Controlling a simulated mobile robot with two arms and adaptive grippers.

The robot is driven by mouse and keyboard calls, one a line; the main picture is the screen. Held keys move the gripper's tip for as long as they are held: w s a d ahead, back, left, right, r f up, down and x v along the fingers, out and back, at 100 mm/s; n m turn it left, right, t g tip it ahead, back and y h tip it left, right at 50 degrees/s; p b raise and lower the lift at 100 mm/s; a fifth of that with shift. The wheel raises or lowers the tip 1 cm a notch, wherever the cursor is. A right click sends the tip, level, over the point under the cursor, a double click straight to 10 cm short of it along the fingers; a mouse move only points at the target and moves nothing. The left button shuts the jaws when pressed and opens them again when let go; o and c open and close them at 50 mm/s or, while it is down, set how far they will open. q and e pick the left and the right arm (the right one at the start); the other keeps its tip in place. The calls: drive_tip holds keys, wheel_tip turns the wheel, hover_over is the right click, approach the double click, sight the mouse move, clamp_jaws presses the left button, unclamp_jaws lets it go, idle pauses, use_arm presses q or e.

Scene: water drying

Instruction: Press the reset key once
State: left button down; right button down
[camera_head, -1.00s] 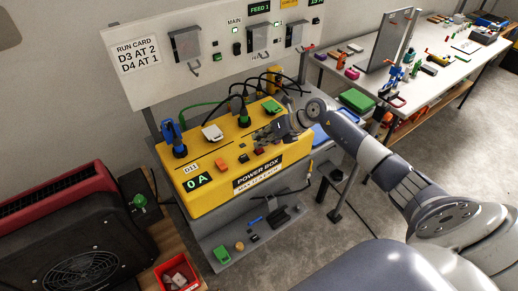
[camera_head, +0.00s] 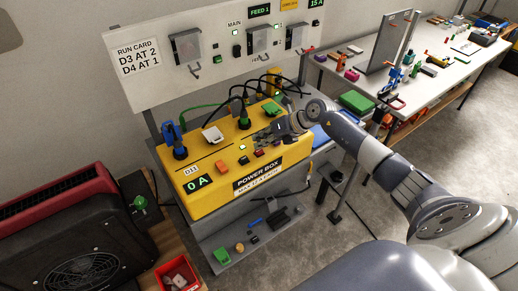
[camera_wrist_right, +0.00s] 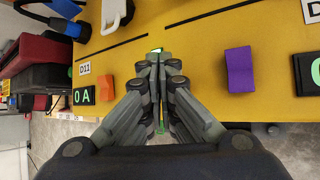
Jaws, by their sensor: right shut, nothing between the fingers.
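The yellow power box (camera_head: 215,190) stands on a grey stand and shows "0 A" on its front display. An orange key (camera_head: 221,167) sits on its top; it also shows in the right wrist view (camera_wrist_right: 106,90), left of my fingers. A purple key (camera_wrist_right: 240,70) shows right of them. My right gripper (camera_head: 257,137) is shut and empty, low over the box top; its fingertips (camera_wrist_right: 155,58) lie between these two keys in the wrist view. A small green patch shows at the fingertips. I cannot read a reset label or tell whether the fingers touch anything. My left gripper is not in view.
Plugs with cables stand along the box's back, including a blue plug (camera_head: 178,142). A white panel (camera_head: 150,85) with switches rises behind. A black and red heater-like unit (camera_head: 85,235) stands at left. A cluttered white table (camera_head: 420,90) is at right.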

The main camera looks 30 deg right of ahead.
drive_tip(key=shift+r, duration=0.35)
wheel_tip(320, 180, up, 5)
drive_tip(key=p, duration=0.4)
idle(0.8)
